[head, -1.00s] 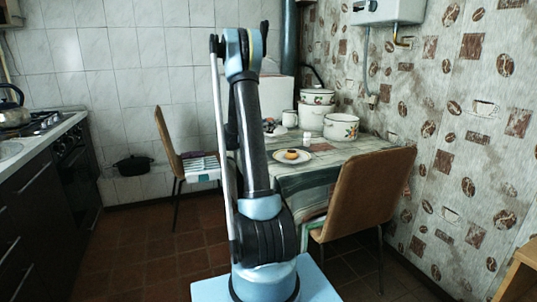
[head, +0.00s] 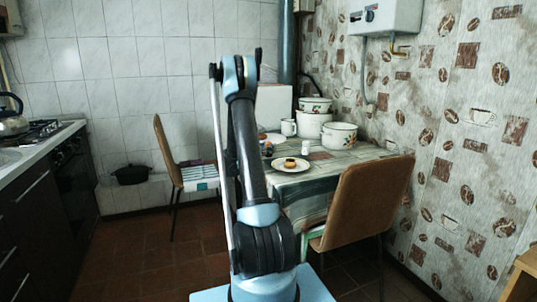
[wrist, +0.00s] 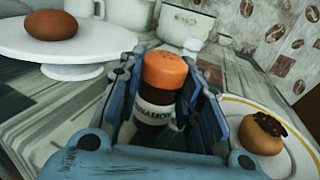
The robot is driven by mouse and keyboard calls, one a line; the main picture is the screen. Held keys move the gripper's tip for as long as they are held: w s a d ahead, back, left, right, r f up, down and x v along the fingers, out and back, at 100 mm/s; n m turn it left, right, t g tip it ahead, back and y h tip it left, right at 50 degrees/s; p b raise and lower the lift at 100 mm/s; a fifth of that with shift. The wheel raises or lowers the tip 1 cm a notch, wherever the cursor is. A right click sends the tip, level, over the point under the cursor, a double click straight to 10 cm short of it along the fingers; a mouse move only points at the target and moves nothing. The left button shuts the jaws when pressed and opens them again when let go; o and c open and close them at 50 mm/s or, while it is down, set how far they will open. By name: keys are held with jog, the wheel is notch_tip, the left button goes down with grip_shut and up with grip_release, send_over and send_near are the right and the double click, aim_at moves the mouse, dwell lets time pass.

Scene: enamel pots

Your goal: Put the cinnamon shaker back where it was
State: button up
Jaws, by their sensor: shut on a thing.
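The cinnamon shaker (wrist: 160,90) has an orange cap, a dark body and a white label with part of the name showing. In the wrist view it stands between the two blue fingers of my gripper (wrist: 170,82), which is shut on it. Its base is hidden by the gripper, so I cannot tell whether it touches the table (wrist: 100,100). In the head view my arm hides most of the gripper and I cannot make out the shaker clearly.
A white cake stand (wrist: 75,45) with a brown bun is left of the shaker. A plate (wrist: 297,150) with a topped pastry is close on the right. A white salt shaker (wrist: 191,46), mug (head: 288,127) and enamel pots (head: 339,136) stand behind. A chair (head: 365,205) blocks the front right.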

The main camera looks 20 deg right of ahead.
jog(key=shift+f, duration=0.95)
jog(key=o, duration=1.2)
jog(key=shift+o, duration=0.2)
jog(key=shift+a, duration=0.1)
